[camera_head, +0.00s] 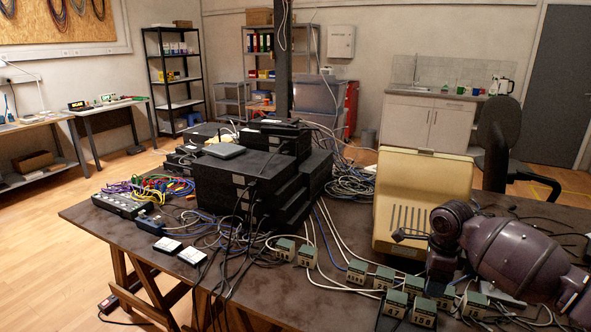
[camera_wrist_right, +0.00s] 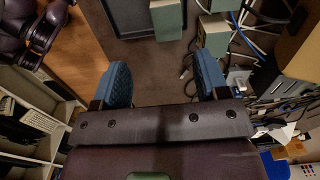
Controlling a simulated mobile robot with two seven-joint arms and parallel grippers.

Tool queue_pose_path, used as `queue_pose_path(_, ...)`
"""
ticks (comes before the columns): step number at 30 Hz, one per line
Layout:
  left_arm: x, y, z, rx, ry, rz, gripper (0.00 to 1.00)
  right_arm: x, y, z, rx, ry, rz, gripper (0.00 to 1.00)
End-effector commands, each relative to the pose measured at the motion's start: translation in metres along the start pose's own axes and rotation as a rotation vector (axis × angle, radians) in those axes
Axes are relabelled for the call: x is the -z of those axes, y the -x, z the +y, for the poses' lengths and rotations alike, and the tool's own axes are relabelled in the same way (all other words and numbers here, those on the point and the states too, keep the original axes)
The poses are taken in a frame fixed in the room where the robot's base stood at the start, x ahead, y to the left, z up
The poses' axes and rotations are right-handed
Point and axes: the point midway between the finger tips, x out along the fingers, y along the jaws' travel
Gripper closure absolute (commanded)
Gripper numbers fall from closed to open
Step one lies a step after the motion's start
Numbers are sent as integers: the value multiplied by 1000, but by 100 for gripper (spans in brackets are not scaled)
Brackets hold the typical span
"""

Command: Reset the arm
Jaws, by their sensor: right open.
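My right arm comes in from the right in the head view, over the table's right part. Its gripper (camera_head: 404,235) is small there, in front of the cream case (camera_head: 423,190). In the right wrist view the two blue fingers of the right gripper (camera_wrist_right: 163,82) are wide apart with nothing between them. The dark table top and small grey-green boxes (camera_wrist_right: 165,20) lie beyond the fingertips. My left gripper is in neither view.
Several labelled grey-green adapters (camera_head: 357,271) with white cables line the table's front right. Stacked black network boxes (camera_head: 230,178) fill the middle. A power strip (camera_head: 122,205) and coloured cables (camera_head: 160,187) lie at the left. An office chair (camera_head: 498,135) stands behind.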

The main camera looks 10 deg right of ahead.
Motion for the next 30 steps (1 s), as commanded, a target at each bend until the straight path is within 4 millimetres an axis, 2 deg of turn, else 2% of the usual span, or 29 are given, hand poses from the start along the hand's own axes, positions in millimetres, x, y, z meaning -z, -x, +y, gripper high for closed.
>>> queue_pose_path(5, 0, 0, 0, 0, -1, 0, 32, -8, 1, -10, 65, 245, -41, 32)
queue_pose_path(11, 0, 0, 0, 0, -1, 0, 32, -27, 13, -32, 272, 639, -55, 32)
queue_pose_path(16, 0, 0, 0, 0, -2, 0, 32, -55, 33, -46, 496, 987, -25, 32)
queue_pose_path(19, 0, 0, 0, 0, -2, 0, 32, -73, 38, -47, 627, 1187, 12, 32)
queue_pose_path(25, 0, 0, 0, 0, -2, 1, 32, -104, 33, -31, 881, 1561, 133, 32)
queue_pose_path(30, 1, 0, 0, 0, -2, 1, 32, -122, 16, -2, 1094, 1828, 289, 32)
